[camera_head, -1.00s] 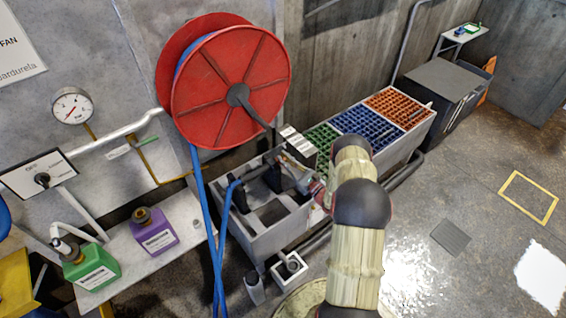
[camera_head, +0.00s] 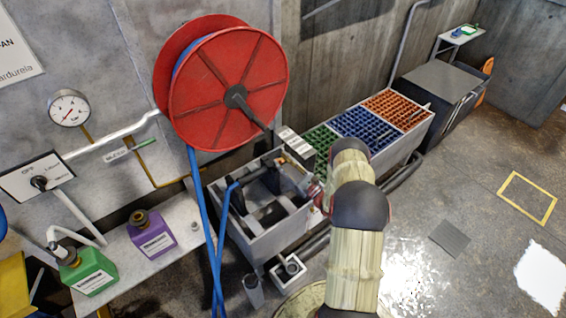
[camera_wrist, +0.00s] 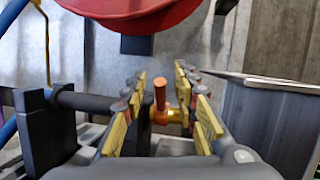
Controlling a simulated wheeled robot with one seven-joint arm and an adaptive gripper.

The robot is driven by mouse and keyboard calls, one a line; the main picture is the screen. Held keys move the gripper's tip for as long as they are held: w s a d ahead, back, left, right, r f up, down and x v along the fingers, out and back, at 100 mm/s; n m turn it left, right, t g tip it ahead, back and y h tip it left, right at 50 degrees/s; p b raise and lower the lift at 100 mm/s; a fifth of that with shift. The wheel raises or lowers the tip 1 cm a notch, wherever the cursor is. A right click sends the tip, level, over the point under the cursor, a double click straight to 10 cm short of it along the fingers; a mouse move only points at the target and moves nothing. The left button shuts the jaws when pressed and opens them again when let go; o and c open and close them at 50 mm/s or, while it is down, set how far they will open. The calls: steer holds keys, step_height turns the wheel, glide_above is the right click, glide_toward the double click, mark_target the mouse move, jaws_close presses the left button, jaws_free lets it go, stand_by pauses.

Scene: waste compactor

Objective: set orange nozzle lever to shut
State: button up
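The orange nozzle lever (camera_wrist: 160,93) shows in the wrist view, standing upright on a brass-coloured fitting (camera_wrist: 174,116). A dark horizontal pipe (camera_wrist: 92,102) runs toward it from the left. My gripper (camera_wrist: 162,76) is open, with its yellow finger pads on the left and right of the lever. A gap shows on each side, and I see no clear contact. In the head view my gripper (camera_head: 318,190) is mostly hidden behind my arm, beside the grey basin (camera_head: 262,240). I cannot make out the lever there.
A red hose reel (camera_head: 230,88) hangs above the basin, with its blue hose (camera_head: 206,230) hanging down. Green, blue and orange grates (camera_head: 366,130) lie behind. A purple jug (camera_head: 152,234) and a green jug (camera_head: 90,270) stand on the left bench. The floor at right is mostly clear.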

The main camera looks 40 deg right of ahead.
steer(key=v, duration=1.2)
stand_by(0.5)
